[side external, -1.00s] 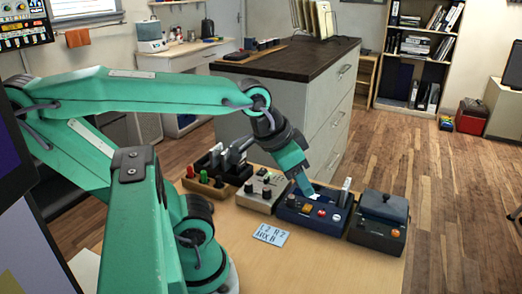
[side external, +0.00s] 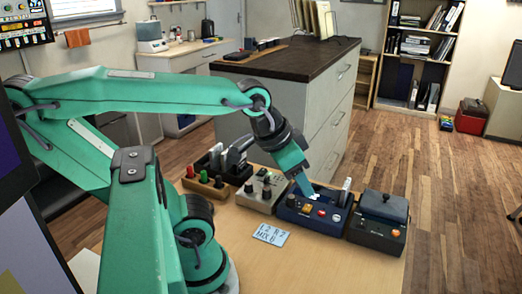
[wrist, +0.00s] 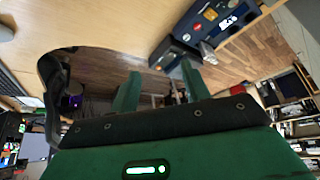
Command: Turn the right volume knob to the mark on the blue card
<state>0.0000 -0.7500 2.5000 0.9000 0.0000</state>
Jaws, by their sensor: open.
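The blue card (side external: 271,235) lies flat on the wooden table, with lettering that seems to read L 2, R 2, MIX B. Behind it stands a beige box (side external: 262,203) with two dark knobs; the right one (side external: 266,192) is too small to read its setting. My gripper (side external: 307,191) points down over the back of a dark blue box (side external: 314,222) with small coloured buttons, to the right of the beige box. I cannot tell whether it touches that box. In the wrist view my two green fingers (wrist: 160,82) are apart, with nothing seen between them.
A dark box with a lid (side external: 378,227) stands at the table's right end. A large cabinet (side external: 290,115) rises behind. The tabletop in front of the card is clear.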

